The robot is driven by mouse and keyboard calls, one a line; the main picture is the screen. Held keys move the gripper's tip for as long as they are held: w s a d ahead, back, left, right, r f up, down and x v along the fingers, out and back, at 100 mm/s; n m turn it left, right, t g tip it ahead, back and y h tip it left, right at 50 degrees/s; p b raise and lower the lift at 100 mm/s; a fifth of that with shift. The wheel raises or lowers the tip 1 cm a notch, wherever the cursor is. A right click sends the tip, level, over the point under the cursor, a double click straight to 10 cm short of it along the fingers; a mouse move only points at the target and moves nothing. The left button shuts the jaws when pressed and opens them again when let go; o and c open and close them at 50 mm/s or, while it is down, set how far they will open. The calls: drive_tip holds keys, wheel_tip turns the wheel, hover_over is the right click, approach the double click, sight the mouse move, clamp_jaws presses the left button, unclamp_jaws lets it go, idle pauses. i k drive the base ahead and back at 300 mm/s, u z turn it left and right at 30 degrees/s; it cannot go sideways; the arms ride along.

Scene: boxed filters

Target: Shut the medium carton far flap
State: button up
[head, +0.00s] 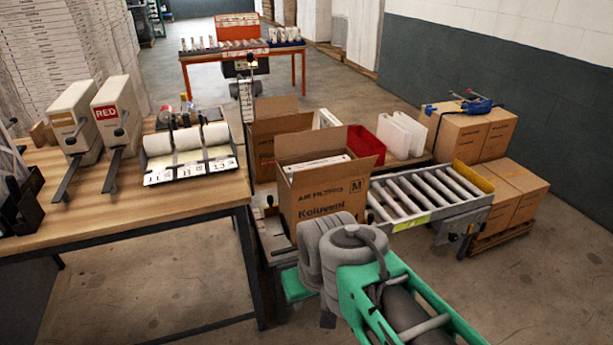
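The medium carton (328,194) is a brown box marked "AIR FILTERS" and "M". It stands on the conveyor line in the middle of the head view, with its top open. Its far flap (307,145) stands up along the back edge. Its right flap (367,146) is also raised and leans outward. A white-edged item (318,163) shows inside the carton. The near and left flaps cannot be made out clearly. My green and grey arm comes in from the bottom right, in front of the carton. My gripper's fingers do not show.
Another open brown carton (268,133) stands close behind the medium carton. A red bin (366,144) and white filters (403,136) are behind right. A roller conveyor (425,192) runs to the right. A workbench (200,197) with dispensers is at left.

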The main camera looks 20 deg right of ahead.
sight(296, 144)
drive_tip(key=z, duration=0.55)
drive_tip(key=i, duration=1.4)
drive_tip(key=u, duration=0.05)
